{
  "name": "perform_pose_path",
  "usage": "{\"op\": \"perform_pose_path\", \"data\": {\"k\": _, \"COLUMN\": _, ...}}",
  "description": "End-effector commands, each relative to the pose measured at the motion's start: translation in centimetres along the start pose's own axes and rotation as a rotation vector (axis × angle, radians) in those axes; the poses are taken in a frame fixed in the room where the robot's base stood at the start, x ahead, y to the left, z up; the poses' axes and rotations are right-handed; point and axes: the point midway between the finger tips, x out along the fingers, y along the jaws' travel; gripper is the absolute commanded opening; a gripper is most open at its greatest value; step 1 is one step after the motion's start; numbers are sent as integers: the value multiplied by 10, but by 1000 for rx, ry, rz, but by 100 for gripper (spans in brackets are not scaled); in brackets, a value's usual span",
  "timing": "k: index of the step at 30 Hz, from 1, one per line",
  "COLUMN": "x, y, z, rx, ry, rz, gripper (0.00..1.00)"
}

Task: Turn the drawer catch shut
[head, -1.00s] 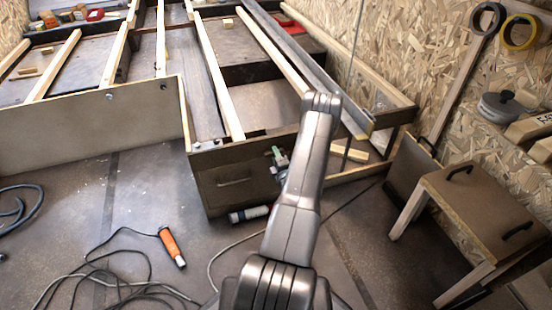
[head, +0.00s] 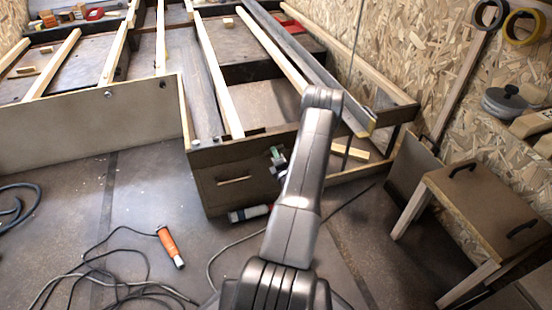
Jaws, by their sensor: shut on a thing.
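The drawer front (head: 225,184) is a brown panel at the end of the wooden bed frame, with a slim handle (head: 235,180) on it. A small green piece (head: 276,153), which looks like the drawer catch, is at the right part of this front. My gripper (head: 279,165) is at this piece and shows only as a small grey part beside my arm. It is shut on the catch. My arm hides most of the gripper and the right end of the front, so the catch's exact angle cannot be told.
A white-and-dark tube (head: 249,213) lies on the floor under the drawer front. An orange-handled tool (head: 170,247) with a cable lies on the floor at left. A brown stool (head: 480,205) stands at right. Open floor lies between them.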

Motion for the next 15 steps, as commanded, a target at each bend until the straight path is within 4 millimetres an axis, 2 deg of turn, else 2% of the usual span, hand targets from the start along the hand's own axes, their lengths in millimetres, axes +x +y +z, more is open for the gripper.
{"op": "perform_pose_path", "data": {"k": 15, "x": 0, "y": -3, "z": 0, "rx": -490, "ry": -1, "rz": 0, "gripper": 0}}
